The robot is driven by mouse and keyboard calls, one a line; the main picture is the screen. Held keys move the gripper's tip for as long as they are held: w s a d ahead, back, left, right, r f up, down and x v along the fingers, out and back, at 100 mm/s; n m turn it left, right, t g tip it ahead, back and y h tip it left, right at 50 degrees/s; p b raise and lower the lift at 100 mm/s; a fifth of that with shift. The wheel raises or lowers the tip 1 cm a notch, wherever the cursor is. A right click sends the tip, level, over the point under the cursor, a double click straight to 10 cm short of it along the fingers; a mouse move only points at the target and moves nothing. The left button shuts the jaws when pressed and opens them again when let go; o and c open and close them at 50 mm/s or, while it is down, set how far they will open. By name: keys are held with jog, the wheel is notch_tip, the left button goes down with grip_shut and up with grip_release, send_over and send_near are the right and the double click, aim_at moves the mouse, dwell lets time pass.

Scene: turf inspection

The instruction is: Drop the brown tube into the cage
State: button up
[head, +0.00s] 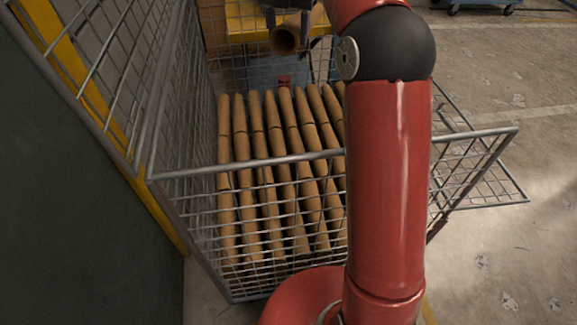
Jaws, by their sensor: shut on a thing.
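A brown tube (286,40) shows its hollow open end near the top of the head view, above the far part of the cage. The wire cage (250,167) stands below, open at the top. My red arm hides the right part of the cage and of the row.
A dark green panel (70,200) and a yellow post (155,210) stand close on the left. A yellow surface (248,22) lies behind the cage. A lowered mesh panel (490,190) sticks out at the right.

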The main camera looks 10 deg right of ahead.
jog(key=o, duration=1)
jog(key=shift+o, duration=0.2)
